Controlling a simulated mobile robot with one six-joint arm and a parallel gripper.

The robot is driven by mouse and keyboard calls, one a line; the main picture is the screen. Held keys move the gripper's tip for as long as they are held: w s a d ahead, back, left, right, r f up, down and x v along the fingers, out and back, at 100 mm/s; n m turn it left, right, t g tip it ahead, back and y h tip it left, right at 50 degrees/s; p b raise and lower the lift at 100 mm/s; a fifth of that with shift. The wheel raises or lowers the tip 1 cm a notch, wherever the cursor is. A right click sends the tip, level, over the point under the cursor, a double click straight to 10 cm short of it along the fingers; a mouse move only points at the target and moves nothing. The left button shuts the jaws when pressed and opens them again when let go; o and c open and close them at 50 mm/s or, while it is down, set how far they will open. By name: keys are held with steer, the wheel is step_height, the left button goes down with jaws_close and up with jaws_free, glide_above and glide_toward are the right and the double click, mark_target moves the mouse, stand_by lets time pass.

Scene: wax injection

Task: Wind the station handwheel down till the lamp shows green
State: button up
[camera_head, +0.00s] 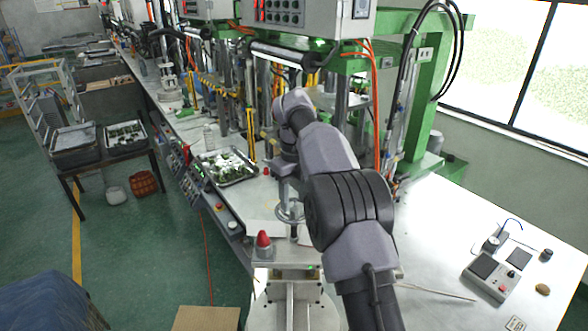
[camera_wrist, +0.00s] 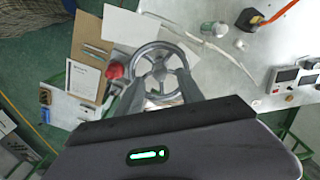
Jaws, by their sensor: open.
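The station handwheel (camera_head: 291,213) is a grey spoked wheel on an upright post. In the wrist view the handwheel (camera_wrist: 160,47) lies just past my fingertips. My gripper (camera_head: 289,198) points down over it; in the wrist view my gripper (camera_wrist: 160,84) has its fingers apart, overlapping the near rim. I cannot tell whether they touch it. A red dome (camera_head: 263,239) on a grey base stands left of the wheel and also shows in the wrist view (camera_wrist: 115,71). A small green glow (camera_head: 312,272) shows on the station front below. I cannot tell which is the lamp.
A tray of parts (camera_head: 228,168) lies on the bench behind the wheel. A control box with a screen (camera_head: 492,277) and small tools are at right. A green machine frame (camera_head: 417,120) rises behind. A cardboard box (camera_head: 206,319) stands at front. The bench right of my arm is mostly clear.

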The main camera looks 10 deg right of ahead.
step_height(320, 180, up, 14)
steer(key=p, duration=0.8)
steer(key=s+a+f+n+t+b, duration=0.1)
steer(key=s+f+n+t+b, duration=0.1)
steer(key=s+f+n+b, duration=0.7)
steer(key=s+a+f+n+t+y+b, duration=0.1)
steer(key=s+f+n+b, duration=0.7)
steer(key=s+f+b, duration=0.8)
steer(key=s+a+f+n+t+y+b, duration=0.1)
steer(key=s+a+f+n+t+b, duration=0.1)
steer(key=s+f+n+b, duration=0.7)
steer(key=shift+s+f+n+t+b, duration=0.15)
steer(key=shift+s+f+b, duration=0.55)
steer(key=shift+f+b, duration=0.95)
steer(key=shift+s+f+n+t+b, duration=0.1)
steer(key=shift+s+f+b, duration=0.6)
steer(key=shift+f+b, duration=0.9)
steer(key=shift+s+f+n+t+b, duration=0.15)
steer(key=shift+s+f+b, duration=0.55)
steer(key=shift+f+b, duration=0.95)
steer(key=shift+r, duration=0.55)
